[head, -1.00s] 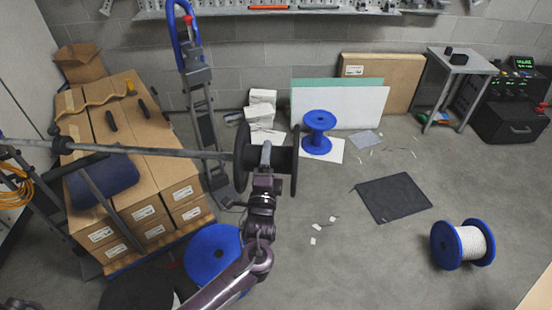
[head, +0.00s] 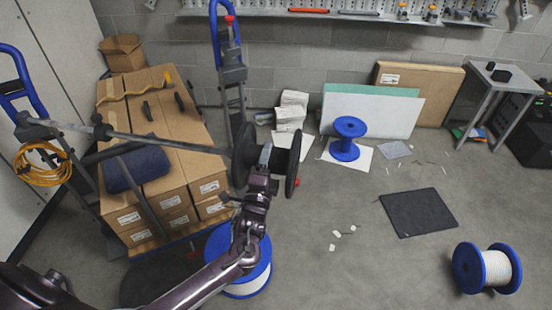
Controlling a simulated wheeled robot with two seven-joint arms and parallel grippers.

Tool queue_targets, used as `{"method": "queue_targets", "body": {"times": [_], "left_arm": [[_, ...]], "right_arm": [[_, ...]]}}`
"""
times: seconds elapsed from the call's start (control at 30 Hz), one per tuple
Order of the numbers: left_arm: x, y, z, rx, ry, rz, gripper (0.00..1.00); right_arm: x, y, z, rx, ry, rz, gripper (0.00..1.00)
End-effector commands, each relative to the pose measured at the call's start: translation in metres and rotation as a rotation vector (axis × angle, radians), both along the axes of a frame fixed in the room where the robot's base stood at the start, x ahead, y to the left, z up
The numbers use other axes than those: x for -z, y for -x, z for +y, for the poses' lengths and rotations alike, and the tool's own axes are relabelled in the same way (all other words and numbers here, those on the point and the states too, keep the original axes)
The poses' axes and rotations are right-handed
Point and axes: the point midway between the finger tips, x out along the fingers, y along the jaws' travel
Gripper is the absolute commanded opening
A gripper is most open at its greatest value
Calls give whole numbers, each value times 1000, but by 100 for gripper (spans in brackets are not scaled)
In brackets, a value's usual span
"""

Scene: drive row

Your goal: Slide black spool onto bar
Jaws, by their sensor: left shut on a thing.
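The black spool (head: 284,160) is held in mid-air at the centre of the head view, with its axis roughly level. My left gripper (head: 264,158) is shut on the spool between its two flanges. The grey bar (head: 170,143) runs from the stand at the left, through a dark collar (head: 103,132), to the spool's left flange. The bar's right end is hidden at the spool, and none of it shows beyond the right flange. A stretch of bare bar lies between collar and spool. My right gripper is not in view.
Stacked cartons (head: 165,90) stand behind and below the bar. A blue and grey upright (head: 231,75) rises behind the spool.

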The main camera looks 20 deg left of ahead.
Motion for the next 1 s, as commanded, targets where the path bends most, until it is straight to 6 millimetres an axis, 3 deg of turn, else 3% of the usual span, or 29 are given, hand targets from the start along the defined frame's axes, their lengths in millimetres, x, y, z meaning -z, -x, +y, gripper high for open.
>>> {"method": "queue_targets", "body": {"times": [1.0], "left_arm": [[-2, 11, 80, -2, -2, -3, 30]], "right_arm": [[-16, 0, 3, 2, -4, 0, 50]]}}
